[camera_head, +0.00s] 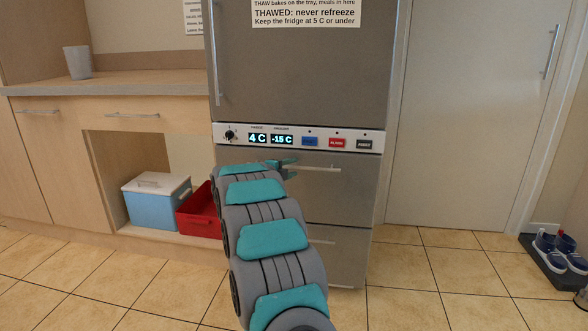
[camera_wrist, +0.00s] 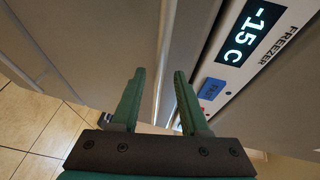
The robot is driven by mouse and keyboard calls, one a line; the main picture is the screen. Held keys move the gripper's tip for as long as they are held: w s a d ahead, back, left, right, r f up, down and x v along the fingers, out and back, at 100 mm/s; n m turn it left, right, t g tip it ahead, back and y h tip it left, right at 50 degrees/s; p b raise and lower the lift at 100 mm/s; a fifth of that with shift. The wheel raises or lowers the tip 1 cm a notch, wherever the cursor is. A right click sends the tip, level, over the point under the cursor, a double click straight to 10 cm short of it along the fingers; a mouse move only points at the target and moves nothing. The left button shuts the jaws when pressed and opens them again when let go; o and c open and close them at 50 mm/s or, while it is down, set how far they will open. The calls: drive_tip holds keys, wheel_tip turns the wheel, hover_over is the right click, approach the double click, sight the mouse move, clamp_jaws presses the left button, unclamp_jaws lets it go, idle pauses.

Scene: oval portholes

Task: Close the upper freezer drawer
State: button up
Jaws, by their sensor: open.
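The upper freezer drawer (camera_head: 343,192) is the grey front just below the control panel, with a pale horizontal bar handle (camera_head: 318,169). How far it stands out from the cabinet is hard to tell. In the wrist view my gripper (camera_wrist: 158,75) shows two teal fingers, apart, with nothing clamped. My arm hides the drawer's left side.
The control panel (camera_head: 300,139) is just above the drawer; its freezer display (camera_wrist: 252,33) reads -15 C. A lower drawer (camera_head: 338,258) is below. A blue cooler box (camera_head: 155,205) and red crate (camera_head: 197,213) are at left.

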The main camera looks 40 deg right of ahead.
drive_tip(key=v, duration=0.5)
drive_tip(key=shift+s+a+f, duration=0.1)
drive_tip(key=shift+a, duration=0.3)
